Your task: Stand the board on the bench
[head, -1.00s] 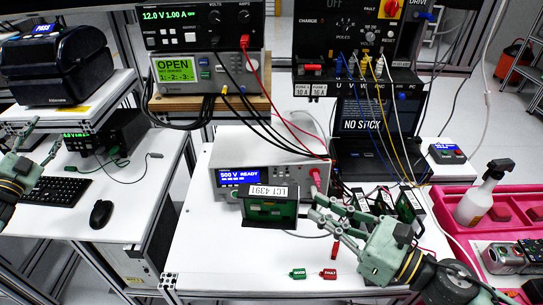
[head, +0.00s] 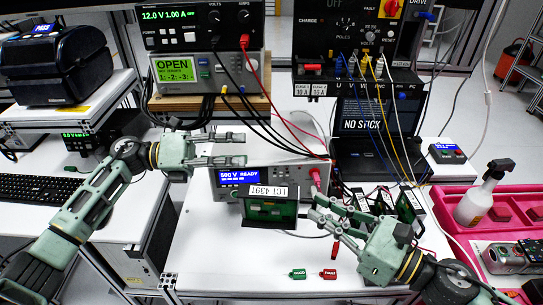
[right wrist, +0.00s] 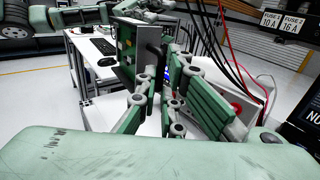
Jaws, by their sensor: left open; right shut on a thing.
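My right gripper (head: 316,212) is shut on the board's right side. In the right wrist view the board (right wrist: 126,45) shows edge-on beyond the fingers (right wrist: 158,90). My left gripper (head: 243,149) is open and empty, above and left of the board, apart from it.
The tester (head: 226,178) stands close behind the board. Green and red tags (head: 297,273) lie at the bench front. More dark-framed boards (head: 405,207) stand to the right, behind my right gripper. Cables (head: 285,130) hang behind. The bench's front left is clear.

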